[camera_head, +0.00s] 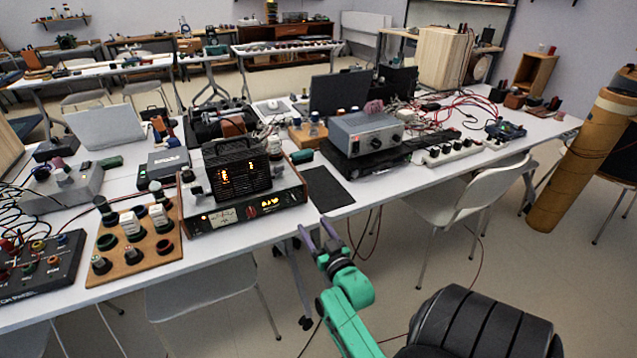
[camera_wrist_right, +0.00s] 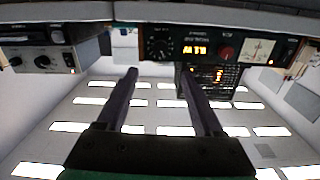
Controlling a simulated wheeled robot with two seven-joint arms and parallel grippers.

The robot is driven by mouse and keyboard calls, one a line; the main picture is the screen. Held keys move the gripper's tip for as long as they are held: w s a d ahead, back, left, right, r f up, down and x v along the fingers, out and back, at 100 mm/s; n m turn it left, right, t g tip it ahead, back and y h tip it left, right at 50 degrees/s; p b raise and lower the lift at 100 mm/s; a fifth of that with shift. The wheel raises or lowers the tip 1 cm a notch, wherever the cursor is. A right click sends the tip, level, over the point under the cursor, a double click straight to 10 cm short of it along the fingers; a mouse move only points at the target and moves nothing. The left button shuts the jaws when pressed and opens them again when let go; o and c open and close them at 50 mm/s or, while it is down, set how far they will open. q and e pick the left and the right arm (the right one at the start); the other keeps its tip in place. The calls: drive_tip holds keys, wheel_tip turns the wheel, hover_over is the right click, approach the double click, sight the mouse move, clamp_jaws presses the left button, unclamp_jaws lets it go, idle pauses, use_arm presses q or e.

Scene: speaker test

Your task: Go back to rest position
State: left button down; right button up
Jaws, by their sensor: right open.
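My right gripper (camera_head: 318,234) is in front of the white table's near edge, in the lower middle of the head view. Its two purple-grey fingers are apart with nothing between them. In the right wrist view the fingers of the right gripper (camera_wrist_right: 163,88) also stand apart and empty. That view is upside down, with the table edge across the top and ceiling lights below. My left gripper is in neither view.
A white table (camera_head: 232,250) holds a black device with orange digits (camera_head: 237,168), an amplifier (camera_head: 245,210), a wooden board of knobs (camera_head: 132,262) and a grey box (camera_head: 366,132). A white chair (camera_head: 465,195) and a brown column (camera_head: 575,165) stand right. Open floor lies in front.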

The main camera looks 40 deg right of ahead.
drive_tip(key=v, duration=0.3)
drive_tip(key=shift+f, duration=0.1)
idle(0.3)
drive_tip(key=s+a+f+n+g+y+p, duration=0.15)
drive_tip(key=s+a+f+g+y, duration=0.35)
drive_tip(key=f, duration=0.8)
drive_tip(key=s+a+f+n+g, duration=0.2)
drive_tip(key=a+f, duration=0.4)
drive_tip(key=f, duration=0.7)
drive_tip(key=s+a+f+n+g, duration=0.1)
drive_tip(key=s+f+g, duration=0.3)
drive_tip(key=s+f, duration=0.3)
drive_tip(key=s+f+n+g, duration=0.2)
drive_tip(key=s+f+g, duration=0.3)
drive_tip(key=s, duration=1.3)
wheel_tip(320, 180, down, 2)
drive_tip(key=shift+a+y+p, duration=0.4)
